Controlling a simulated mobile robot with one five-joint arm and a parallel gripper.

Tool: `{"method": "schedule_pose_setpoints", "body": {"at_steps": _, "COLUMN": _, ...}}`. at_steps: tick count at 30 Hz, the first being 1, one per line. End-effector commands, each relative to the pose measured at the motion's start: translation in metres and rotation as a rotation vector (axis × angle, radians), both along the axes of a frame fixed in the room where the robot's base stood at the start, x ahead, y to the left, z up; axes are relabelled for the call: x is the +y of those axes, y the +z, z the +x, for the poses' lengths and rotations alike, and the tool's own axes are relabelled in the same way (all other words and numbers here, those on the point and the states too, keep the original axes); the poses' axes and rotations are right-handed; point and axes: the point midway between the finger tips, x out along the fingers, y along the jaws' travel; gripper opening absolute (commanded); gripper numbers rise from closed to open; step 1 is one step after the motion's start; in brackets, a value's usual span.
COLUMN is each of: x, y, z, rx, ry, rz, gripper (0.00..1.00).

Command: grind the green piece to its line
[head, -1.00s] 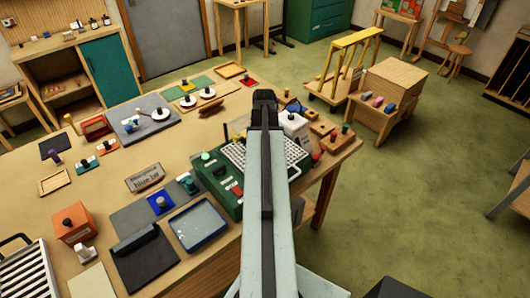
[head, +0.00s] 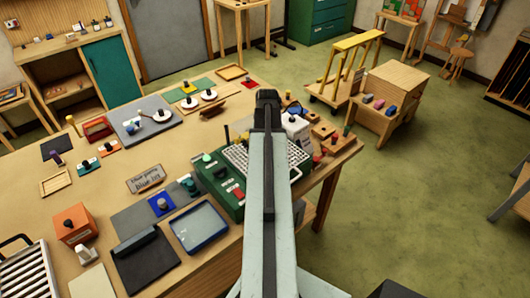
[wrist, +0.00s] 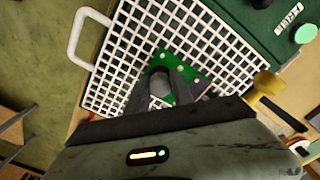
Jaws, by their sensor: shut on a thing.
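The green piece (wrist: 186,68) is in the wrist view, flat over the white grid of the grinder. My gripper (wrist: 160,88) is shut on the round grey knob on top of it. The fingers hide part of the piece, and I cannot make out its line. The grinder has a green body (head: 226,196) and a white grid (head: 236,158), which fills much of the wrist view (wrist: 125,60). In the head view my arm covers the green piece and the fingertips. I cannot tell whether the piece touches a grinding head.
A white handle (wrist: 80,38) stands at the grid's left edge and a yellow knob (wrist: 268,86) at its right. A white box (head: 297,126) and wooden blocks (head: 325,129) stand right of my arm. A blue-rimmed tray (head: 199,228) lies left.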

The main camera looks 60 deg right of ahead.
Motion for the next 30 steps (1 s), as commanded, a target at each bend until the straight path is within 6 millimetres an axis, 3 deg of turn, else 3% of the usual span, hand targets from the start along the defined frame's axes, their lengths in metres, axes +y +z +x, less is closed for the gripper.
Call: {"method": "schedule_pose_setpoints", "body": {"at_steps": 30, "x": -0.028, "y": 0.0, "z": -0.008, "rx": -0.002, "ry": 0.0, "rz": -0.001, "gripper": 0.0}}
